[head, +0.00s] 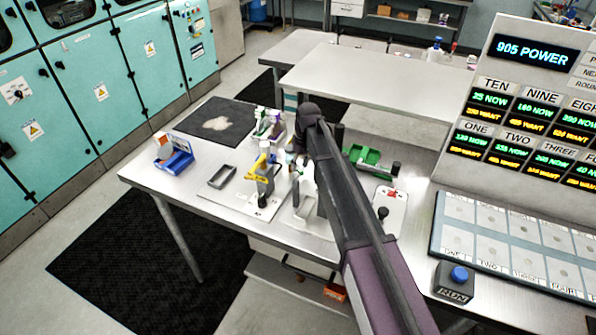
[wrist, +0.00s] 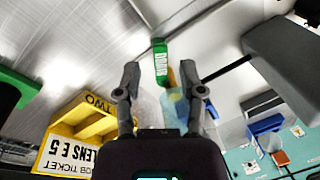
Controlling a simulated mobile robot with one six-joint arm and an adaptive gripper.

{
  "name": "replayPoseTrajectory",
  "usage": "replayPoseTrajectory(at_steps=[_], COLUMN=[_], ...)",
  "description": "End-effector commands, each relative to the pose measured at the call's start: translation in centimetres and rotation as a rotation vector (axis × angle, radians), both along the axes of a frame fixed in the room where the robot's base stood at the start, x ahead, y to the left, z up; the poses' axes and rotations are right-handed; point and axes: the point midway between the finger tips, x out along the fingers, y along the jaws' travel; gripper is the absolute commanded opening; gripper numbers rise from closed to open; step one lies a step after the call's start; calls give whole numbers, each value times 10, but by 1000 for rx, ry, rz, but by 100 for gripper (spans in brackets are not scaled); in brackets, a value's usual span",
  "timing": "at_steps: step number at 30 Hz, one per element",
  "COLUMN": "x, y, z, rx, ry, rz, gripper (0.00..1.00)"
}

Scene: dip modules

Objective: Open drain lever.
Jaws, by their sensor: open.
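In the wrist view a small green lever or tag (wrist: 161,62) with white lettering, which looks like the drain lever, lies just ahead of my fingertips and between their lines. My gripper (wrist: 160,72) is open, with one finger on each side of the gap and nothing clamped. An orange-yellow piece (wrist: 171,79) and a pale blue, see-through part (wrist: 177,106) show between the fingers. I cannot tell whether the lever touches a finger. In the head view my arm covers much of this spot, and the lever cannot be made out.
A yellow bin (wrist: 85,112) marked TWO, with a job ticket, is close on the wrist view's left. In the head view, a blue bin (head: 177,162), a dark tray (head: 222,176) and a green tray (head: 372,158) stand on the steel table (head: 165,201). A console (head: 490,75) stands right.

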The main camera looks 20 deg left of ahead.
Motion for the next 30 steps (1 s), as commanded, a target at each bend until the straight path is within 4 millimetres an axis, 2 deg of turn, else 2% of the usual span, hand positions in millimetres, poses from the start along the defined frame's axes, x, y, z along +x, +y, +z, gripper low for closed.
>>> replayPoseTrajectory(at_steps=[6, 18, 19, 21, 24, 30], x=[-1, -1, -1, -1, -1, -1], y=[1, 1, 1, 1, 1, 1], z=[-10, -11, -11, -11, -11, -11], rx=[0, 0, 0, 0, 0, 0], ry=[0, 0, 0, 0, 0, 0], rz=[0, -1, -1, -1, -1, 0], gripper=[51, 51, 45, 24, 0, 0])
